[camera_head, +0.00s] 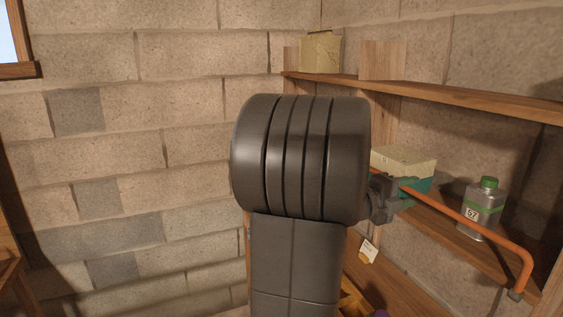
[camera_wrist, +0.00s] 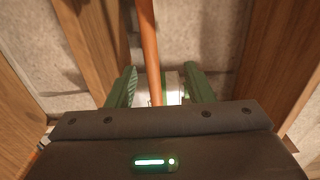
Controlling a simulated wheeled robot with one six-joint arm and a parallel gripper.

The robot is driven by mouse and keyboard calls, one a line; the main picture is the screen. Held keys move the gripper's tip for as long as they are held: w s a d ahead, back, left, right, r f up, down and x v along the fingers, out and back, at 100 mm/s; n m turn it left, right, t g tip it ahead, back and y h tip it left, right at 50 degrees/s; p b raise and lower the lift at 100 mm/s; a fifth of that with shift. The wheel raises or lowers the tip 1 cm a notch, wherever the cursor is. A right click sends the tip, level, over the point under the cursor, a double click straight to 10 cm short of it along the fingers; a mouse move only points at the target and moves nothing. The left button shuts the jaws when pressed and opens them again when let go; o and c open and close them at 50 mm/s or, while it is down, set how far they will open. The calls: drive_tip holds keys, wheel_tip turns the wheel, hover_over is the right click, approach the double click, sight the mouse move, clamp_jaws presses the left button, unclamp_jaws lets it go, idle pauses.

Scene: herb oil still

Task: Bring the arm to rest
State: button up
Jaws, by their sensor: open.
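My gripper (camera_wrist: 160,72) shows in the wrist view with its two green fingers apart. An orange pipe (camera_wrist: 149,40) appears between the fingers from this angle, and no finger visibly grips it. Behind it, low between the fingers, is a small white and green thing (camera_wrist: 173,88), mostly hidden. In the head view my dark arm stands raised in the middle and blocks part of the shelves.
In the head view the orange pipe (camera_head: 470,218) runs along the right, in front of a bottle marked 57 (camera_head: 484,208) on a wooden shelf. A pale-lidded box (camera_head: 404,160) stands behind. An upper shelf (camera_head: 440,93) holds a tan box (camera_head: 320,53). The left is block wall.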

drive_tip(key=x, duration=0.3)
drive_tip(key=shift+s+d, duration=0.1)
drive_tip(key=shift+d, duration=0.05)
drive_tip(key=s+a+f, duration=0.2)
drive_tip(key=s+a, duration=0.1)
drive_tip(key=a, duration=0.3)
wheel_tip(320, 180, down, 11)
drive_tip(key=a+b, duration=0.2)
drive_tip(key=b, duration=0.3)
drive_tip(key=shift+r, duration=0.2)
